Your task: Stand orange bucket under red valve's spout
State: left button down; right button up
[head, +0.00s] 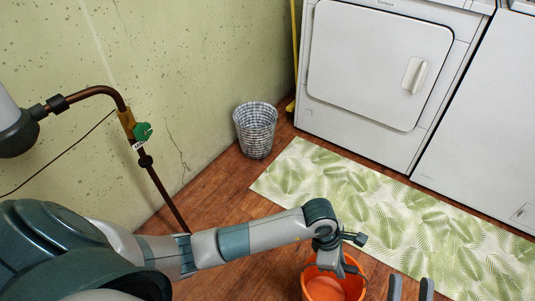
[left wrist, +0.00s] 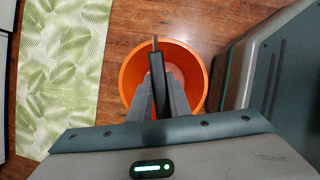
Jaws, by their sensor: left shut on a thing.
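The orange bucket (head: 325,289) is at the bottom of the head view, partly cut off by the frame edge. In the left wrist view, I look down into the open bucket (left wrist: 131,75). My left gripper (head: 343,268) is over it, its fingers shut on a dark bar that crosses the opening and looks like the bucket's handle. Whether the bucket touches the floor I cannot tell. My right gripper (head: 411,288) is to the right of the bucket, its two fingers apart and nothing visible between them. No red valve shows; the one valve in view (head: 142,132) is green.
The green valve sits on a copper pipe (head: 163,190) along the left wall. A wire basket (head: 256,130) stands by the wall. A leaf-patterned mat (head: 400,215) lies before a white dryer (head: 375,70) and another white appliance (head: 485,130). Bare wood floor lies between basket and bucket.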

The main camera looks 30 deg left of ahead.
pick_arm(q)
jog(key=shift+w+r+m, duration=0.4)
jog(key=shift+r+m, duration=0.05)
jog(key=shift+m, duration=0.05)
jog(key=w+a+r+m+g+y, duration=0.1)
jog(key=w+a+r+m+g, duration=0.1)
jog(key=a+r+m, duration=0.3)
jog(key=w+a+r+m+g+y, duration=0.2)
jog(key=a+r+m, duration=0.4)
jog(key=r, duration=0.7)
jog(key=w+a+r+m+g+y, duration=0.1)
jog(key=w+a+r+m, duration=0.2)
jog(key=a+r+m, duration=0.3)
notch_tip(320, 180, up, 4)
jog(key=m, duration=0.3)
jog(key=shift+g, duration=0.4)
